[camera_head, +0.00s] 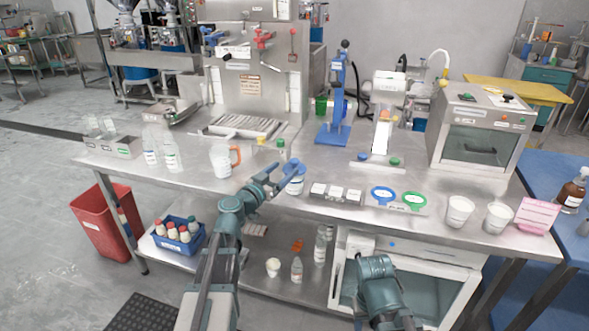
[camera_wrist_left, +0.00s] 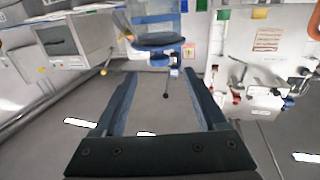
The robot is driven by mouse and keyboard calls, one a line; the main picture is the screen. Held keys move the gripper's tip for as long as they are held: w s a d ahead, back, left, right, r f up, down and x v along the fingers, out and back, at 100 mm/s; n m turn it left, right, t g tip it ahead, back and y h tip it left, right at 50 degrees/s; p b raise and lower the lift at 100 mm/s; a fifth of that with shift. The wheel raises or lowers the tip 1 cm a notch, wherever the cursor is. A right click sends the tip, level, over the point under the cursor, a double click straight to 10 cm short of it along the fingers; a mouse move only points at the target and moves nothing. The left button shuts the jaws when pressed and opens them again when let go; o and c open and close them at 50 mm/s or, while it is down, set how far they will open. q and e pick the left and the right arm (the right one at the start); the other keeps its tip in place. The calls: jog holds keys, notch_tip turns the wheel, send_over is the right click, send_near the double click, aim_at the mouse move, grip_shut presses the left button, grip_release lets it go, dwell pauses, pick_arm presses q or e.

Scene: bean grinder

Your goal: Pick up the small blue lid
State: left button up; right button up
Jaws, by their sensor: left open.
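A grey block (camera_head: 336,193) lies right of the jar. A blue press (camera_head: 335,110) stands behind. White cups (camera_head: 459,211) and an oven-like box (camera_head: 484,130) are at the right.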

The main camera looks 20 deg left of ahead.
aim_at(292, 163)
pick_arm(q)
jog(key=shift+x, duration=2.65)
jog(key=shift+f, duration=0.1)
grip_shut()
